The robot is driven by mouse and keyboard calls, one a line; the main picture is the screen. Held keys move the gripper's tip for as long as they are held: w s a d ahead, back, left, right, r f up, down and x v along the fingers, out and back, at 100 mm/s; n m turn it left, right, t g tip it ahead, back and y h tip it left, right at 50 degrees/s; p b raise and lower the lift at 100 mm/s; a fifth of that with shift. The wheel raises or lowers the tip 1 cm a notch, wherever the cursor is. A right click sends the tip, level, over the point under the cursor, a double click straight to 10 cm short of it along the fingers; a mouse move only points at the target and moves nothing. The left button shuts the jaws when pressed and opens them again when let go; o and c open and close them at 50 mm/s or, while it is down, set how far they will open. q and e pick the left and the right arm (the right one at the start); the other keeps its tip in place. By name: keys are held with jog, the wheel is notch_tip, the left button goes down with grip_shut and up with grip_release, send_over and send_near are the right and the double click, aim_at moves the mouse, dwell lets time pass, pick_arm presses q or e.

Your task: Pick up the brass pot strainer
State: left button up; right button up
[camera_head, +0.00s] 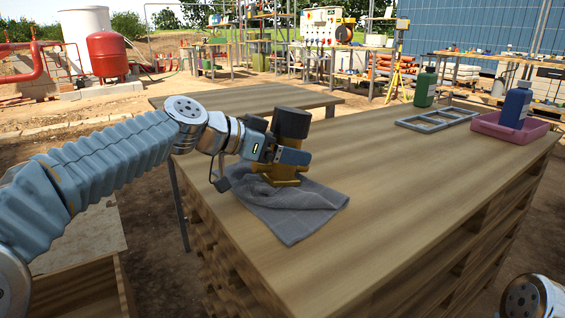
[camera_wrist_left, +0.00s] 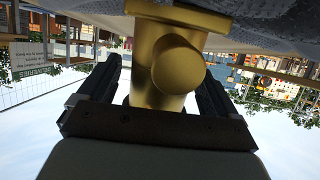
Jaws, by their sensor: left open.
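The brass pot strainer (camera_head: 283,172) stands upright on a rumpled grey cloth (camera_head: 290,214) at the near left of the wooden table. A dark cylinder (camera_head: 291,123) rises above the brass and appears to be its top. My left gripper (camera_head: 287,155) reaches in from the left at the strainer's middle and hides part of it. In the left wrist view, which is upside down, the brass body (camera_wrist_left: 160,75) with a round side stub lies between the two spread fingers. The fingers look apart from the brass. My right gripper is out of view.
A purple tray (camera_head: 535,134) with a blue bottle (camera_head: 515,106), a grey divided frame (camera_head: 436,118) and a green bottle (camera_head: 425,88) are at the table's far right. The wooden table top (camera_head: 385,185) between is clear. Another wooden table (camera_head: 245,98) stands behind.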

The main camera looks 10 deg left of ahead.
aim_at(272, 130)
pick_arm(q)
jog(key=c, duration=1.6)
jog(key=shift+r, duration=0.55)
notch_tip(272, 130, up, 2)
jog(key=shift+r+p, duration=0.1)
jog(key=shift+p, duration=0.5)
jog(key=s+r, duration=0.3)
jog(key=s, duration=0.1)
jog(key=s+r+p, duration=0.1)
jog(key=s+r, duration=0.2)
jog(key=s, duration=0.2)
jog(key=s+r, duration=0.4)
jog(key=s, duration=0.1)
jog(key=shift+d, duration=0.3)
